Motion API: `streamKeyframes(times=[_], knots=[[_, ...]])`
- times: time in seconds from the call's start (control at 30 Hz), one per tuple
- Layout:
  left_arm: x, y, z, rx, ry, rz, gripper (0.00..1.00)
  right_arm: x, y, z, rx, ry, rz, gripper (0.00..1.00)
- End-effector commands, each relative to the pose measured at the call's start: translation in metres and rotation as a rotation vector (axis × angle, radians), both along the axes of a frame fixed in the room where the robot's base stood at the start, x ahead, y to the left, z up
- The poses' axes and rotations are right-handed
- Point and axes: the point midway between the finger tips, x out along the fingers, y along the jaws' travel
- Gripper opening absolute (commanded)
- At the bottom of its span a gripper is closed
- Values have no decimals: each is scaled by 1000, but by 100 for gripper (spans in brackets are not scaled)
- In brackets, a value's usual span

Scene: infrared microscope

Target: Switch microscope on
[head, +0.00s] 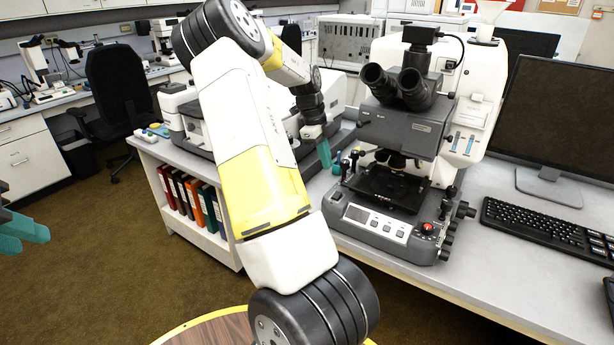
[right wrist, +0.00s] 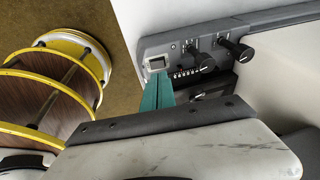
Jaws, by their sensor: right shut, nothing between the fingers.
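The infrared microscope (head: 402,130) stands on the bench right of centre in the head view, with black eyepieces and a grey base. Its base front has a small display (head: 357,214), several buttons and a red knob (head: 428,228). My right gripper (head: 325,153) is shut and empty, left of the microscope, near its left-side knobs. In the right wrist view its teal fingers (right wrist: 157,92) appear beside a grey panel (right wrist: 185,48) with a small display and black knobs. Whether they touch it I cannot tell. My left gripper (head: 25,232) is at the far left edge, open and empty, over the floor.
A grey and white instrument (head: 190,125) stands on the bench to the left, partly hidden by my right arm. A monitor (head: 560,120) and keyboard (head: 550,228) are on the right. Binders (head: 190,195) fill a shelf below. A chair (head: 115,85) stands on the open floor at left.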

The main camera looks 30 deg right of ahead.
Motion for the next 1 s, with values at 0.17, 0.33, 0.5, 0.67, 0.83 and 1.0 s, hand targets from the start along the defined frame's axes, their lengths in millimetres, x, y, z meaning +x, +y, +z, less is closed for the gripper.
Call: streamKeyframes(times=[0.17, 0.33, 0.5, 0.67, 0.83, 1.0], knots=[[0, 0, 0, 0, 0, 0, 25, 6, 4, 6, -44, 43, -1, 0], [0, 0, 0, 0, 0, 0, 25, 6, 4, 7, -46, 45, -2, 0], [0, 0, 0, 0, 0, 0, 25, 6, 4, 6, -45, 45, -2, 0], [0, 0, 0, 0, 0, 0, 25, 3, 0, -8, -45, 46, -3, 0], [0, 0, 0, 0, 0, 0, 25, -4, -8, -37, -44, 46, -5, 0], [0, 0, 0, 0, 0, 0, 25, -10, -15, -65, -44, 46, -3, 0]])
